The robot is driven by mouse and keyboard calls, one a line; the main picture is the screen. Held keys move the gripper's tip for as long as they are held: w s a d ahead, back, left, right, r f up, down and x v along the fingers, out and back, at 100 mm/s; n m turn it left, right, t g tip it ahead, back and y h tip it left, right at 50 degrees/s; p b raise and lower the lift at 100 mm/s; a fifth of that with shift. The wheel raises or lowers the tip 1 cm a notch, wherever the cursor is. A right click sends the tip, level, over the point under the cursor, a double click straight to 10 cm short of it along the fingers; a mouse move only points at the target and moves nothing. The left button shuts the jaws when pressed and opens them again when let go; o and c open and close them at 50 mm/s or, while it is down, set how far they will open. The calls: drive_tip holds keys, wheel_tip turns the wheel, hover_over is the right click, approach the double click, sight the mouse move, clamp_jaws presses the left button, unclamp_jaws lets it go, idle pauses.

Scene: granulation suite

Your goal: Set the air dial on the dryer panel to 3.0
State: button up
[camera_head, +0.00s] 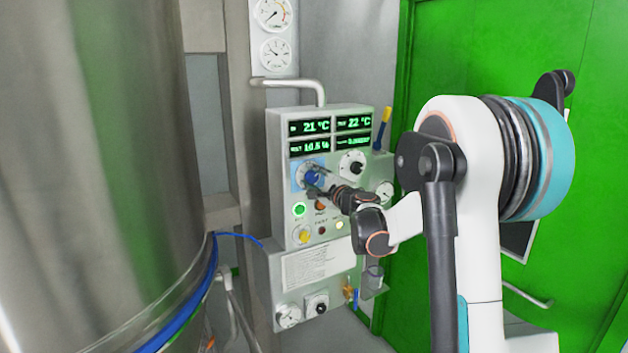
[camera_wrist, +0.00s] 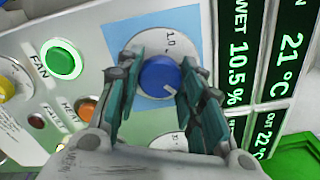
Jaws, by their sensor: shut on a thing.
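My gripper (camera_wrist: 161,62) is shut on this knob, one finger on each side. It also shows in the head view (camera_head: 318,186), reaching in from the right. The knob's pointer and the full scale are not clear, and no air label is readable.
A black dial (camera_head: 353,162) sits right of the blue one. Below are a green FAN button (camera_wrist: 61,60) and an orange HEAT button (camera_wrist: 87,109). Green displays (camera_head: 316,127) are above. A large steel vessel (camera_head: 100,170) fills the left, and a green door (camera_head: 490,60) the right.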

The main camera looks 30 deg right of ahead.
drive_tip(key=shift+m, duration=0.9)
drive_tip(key=o, duration=1.1)
drive_tip(key=shift+s, duration=0.1)
drive_tip(key=s, duration=1.2)
drive_tip(key=shift+d, duration=0.25)
drive_tip(key=shift+w+a, duration=0.1)
drive_tip(key=shift+a, duration=0.05)
